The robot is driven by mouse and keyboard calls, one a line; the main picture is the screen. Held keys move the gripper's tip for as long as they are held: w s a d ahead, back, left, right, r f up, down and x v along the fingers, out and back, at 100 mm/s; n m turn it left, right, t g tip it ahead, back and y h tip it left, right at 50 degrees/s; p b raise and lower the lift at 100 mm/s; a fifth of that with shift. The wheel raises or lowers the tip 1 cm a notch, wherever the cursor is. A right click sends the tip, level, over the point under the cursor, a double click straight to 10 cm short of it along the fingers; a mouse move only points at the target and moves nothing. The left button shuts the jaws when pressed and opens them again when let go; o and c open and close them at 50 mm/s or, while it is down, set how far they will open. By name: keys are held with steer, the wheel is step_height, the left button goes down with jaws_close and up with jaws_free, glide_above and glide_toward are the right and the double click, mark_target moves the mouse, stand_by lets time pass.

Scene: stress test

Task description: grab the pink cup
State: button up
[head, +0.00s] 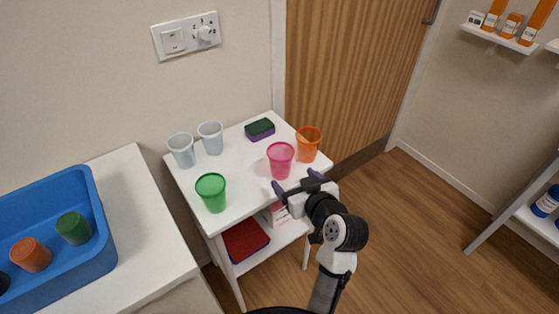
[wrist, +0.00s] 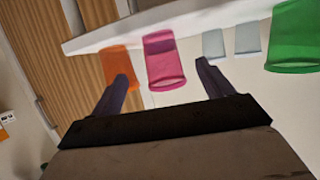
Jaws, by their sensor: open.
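The pink cup (head: 281,159) stands upright on the small white table (head: 246,191), near its front right edge. My gripper (head: 296,181) is open and empty, just in front of the cup and apart from it. In the wrist view, which is tilted and looks upside down, the pink cup (wrist: 166,66) lies in line with the gap between my two fingers, beyond their tips. The see-through orange cup (head: 308,144) stands close to the right of the pink cup; in the wrist view the left finger partly covers the orange cup (wrist: 115,62).
A green cup (head: 211,192), two pale clear cups (head: 182,150) (head: 211,137) and a dark green and purple sponge (head: 259,129) share the tabletop. A lower shelf holds a red item (head: 245,240). A blue bin (head: 98,251) with cups is at left. Open floor lies at right.

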mark_target(285, 170)
steer(key=x, duration=0.3)
steer(key=shift+w+a+f, duration=0.1)
steer(key=shift+w+a, duration=0.05)
steer(key=shift+w, duration=0.15)
steer(key=x, duration=0.1)
steer(key=p+x, duration=0.1)
steer(key=x, duration=0.1)
steer(key=p+x, duration=0.1)
steer(key=shift+w+a, duration=0.2)
steer(key=shift+w, duration=0.2)
steer(key=shift+w+a, duration=0.15)
steer(key=shift+w, duration=0.15)
steer(key=shift+c, duration=0.2)
steer(key=c, duration=1)
